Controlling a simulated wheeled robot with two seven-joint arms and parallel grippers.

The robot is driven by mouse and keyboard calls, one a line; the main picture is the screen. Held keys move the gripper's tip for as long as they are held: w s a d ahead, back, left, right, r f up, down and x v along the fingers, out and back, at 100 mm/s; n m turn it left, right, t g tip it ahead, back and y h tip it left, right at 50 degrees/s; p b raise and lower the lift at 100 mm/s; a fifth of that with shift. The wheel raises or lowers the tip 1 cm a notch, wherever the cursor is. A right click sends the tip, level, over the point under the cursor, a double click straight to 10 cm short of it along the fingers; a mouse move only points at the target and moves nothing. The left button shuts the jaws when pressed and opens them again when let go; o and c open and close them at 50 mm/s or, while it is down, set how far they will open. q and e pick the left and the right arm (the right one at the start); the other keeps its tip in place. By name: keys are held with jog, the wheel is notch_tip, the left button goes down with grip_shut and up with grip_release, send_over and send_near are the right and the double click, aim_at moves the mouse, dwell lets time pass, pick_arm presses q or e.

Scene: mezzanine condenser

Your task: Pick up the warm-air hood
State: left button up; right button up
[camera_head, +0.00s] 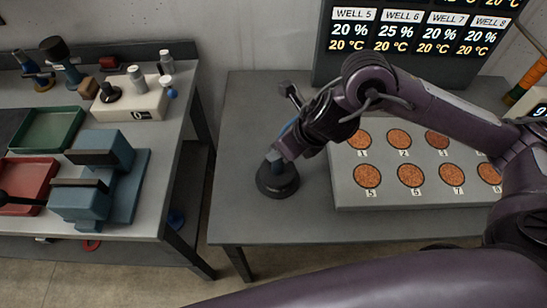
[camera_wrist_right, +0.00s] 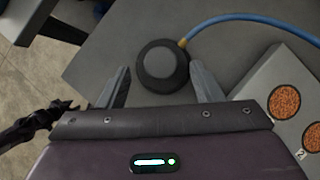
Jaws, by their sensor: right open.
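The warm-air hood (camera_head: 278,184) appears to be the dark round dome with a raised knob on the grey table, left of the numbered tray. In the right wrist view the hood (camera_wrist_right: 163,66) sits beyond and between the fingertips, with a blue hose (camera_wrist_right: 232,20) behind it, running right from a brass fitting. My right gripper (camera_wrist_right: 164,80) is open, one finger on each side of the hood, with visible gaps to it. In the head view my right gripper (camera_head: 275,158) is over the hood and hides part of its top.
The tray (camera_head: 340,190) of numbered orange-brown wells stands right of the hood. A dark display (camera_head: 322,60) stands behind it. A second bench (camera_head: 172,170) on the left holds green and red trays, blue blocks and a scale. Bare table lies in front of the hood.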

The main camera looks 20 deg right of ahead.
aim_at(278, 164)
jog(key=shift+w+a+f, duration=0.15)
jog(key=shift+w+f, duration=0.55)
jog(key=shift+f, duration=0.15)
jog(key=shift+s+a+f, duration=0.1)
jog(key=shift+s+f, duration=0.1)
jog(key=shift+f, duration=0.1)
jog(key=shift+a+f+p, duration=0.15)
jog(key=shift+f+p, duration=0.3)
jog(key=shift+f, duration=0.4)
jog(key=x, duration=0.2)
jog(key=shift+w+f, duration=0.5)
jog(key=shift+f, duration=0.05)
jog(key=shift+s+a, duration=0.1)
jog(key=shift+s, duration=0.05)
jog(key=shift+c, duration=0.3)
jog(key=c, duration=1.2)
pick_arm(q)
jog(key=shift+w+r, duration=0.2)
jog(key=shift+r, duration=0.3)
pick_arm(e)
grip_shut()
